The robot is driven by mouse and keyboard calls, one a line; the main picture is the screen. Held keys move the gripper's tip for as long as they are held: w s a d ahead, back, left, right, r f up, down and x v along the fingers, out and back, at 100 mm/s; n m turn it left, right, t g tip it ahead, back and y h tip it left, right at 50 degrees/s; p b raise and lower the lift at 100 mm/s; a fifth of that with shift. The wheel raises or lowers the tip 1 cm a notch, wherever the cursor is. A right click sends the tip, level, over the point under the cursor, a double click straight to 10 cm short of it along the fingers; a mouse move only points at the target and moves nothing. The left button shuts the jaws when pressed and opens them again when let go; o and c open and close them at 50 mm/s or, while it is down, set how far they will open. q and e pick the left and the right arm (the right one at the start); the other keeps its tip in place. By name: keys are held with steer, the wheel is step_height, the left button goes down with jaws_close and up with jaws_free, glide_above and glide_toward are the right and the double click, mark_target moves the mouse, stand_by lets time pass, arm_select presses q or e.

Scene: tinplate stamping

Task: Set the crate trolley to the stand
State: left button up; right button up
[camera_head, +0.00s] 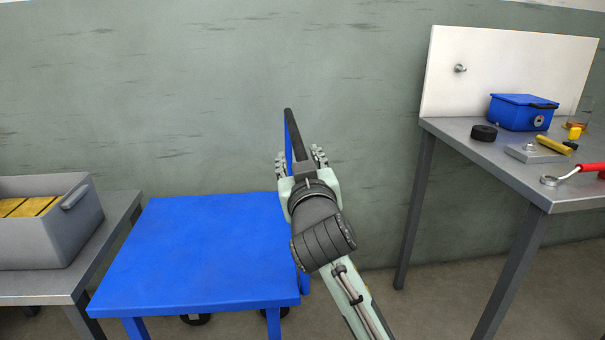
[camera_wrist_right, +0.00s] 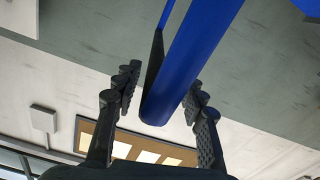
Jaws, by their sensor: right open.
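The crate trolley (camera_head: 200,245) is a blue flat-topped cart on dark wheels, in the middle left of the head view. Its push handle rises at its right edge, with a black upper part (camera_head: 294,130) on a blue post. My right gripper (camera_head: 302,162) is at this handle and open. In the right wrist view the blue bar (camera_wrist_right: 192,62) runs between the two spread fingers (camera_wrist_right: 163,90), with a gap seen on both sides. The stand (camera_head: 38,287) appears to be the grey metal table at the left, close beside the trolley. My left gripper is not seen.
A grey crate (camera_head: 40,245) with yellow contents sits on the left table. At the right a metal workbench (camera_head: 500,170) holds a blue box (camera_head: 522,112) and tools. A green-grey wall is behind. Floor between trolley and bench is clear apart from my arm.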

steer(key=s, duration=0.9)
